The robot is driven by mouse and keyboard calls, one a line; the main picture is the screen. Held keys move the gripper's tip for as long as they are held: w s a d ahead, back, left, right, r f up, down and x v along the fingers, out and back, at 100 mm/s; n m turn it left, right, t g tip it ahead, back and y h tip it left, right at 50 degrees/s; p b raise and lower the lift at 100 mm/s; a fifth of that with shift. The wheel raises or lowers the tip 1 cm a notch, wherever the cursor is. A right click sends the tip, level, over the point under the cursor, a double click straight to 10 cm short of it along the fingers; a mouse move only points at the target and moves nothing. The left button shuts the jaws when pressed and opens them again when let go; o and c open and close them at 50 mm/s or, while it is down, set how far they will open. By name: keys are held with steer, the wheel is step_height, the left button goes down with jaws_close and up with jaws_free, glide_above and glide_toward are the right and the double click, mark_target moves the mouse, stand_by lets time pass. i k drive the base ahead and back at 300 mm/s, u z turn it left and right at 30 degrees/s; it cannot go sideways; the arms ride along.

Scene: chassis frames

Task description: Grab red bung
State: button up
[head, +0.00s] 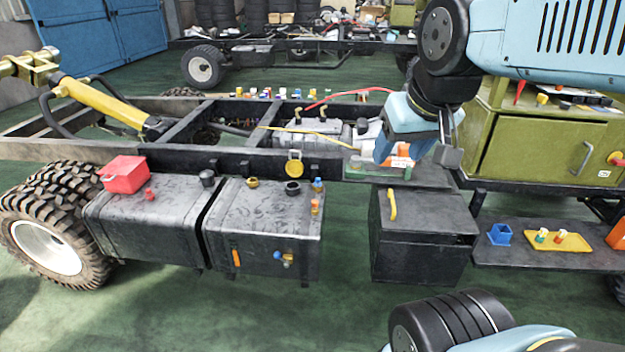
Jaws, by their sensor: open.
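A small red piece (149,194), which looks like the red bung, stands on top of the left black tank (150,225).
Green floor lies open in front.

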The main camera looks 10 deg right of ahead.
mark_target(150, 194)
steer(key=u, duration=0.5)
steer(key=i, duration=0.85)
steer(key=u, duration=0.75)
steer(key=i, duration=1)
steer(key=z, duration=0.35)
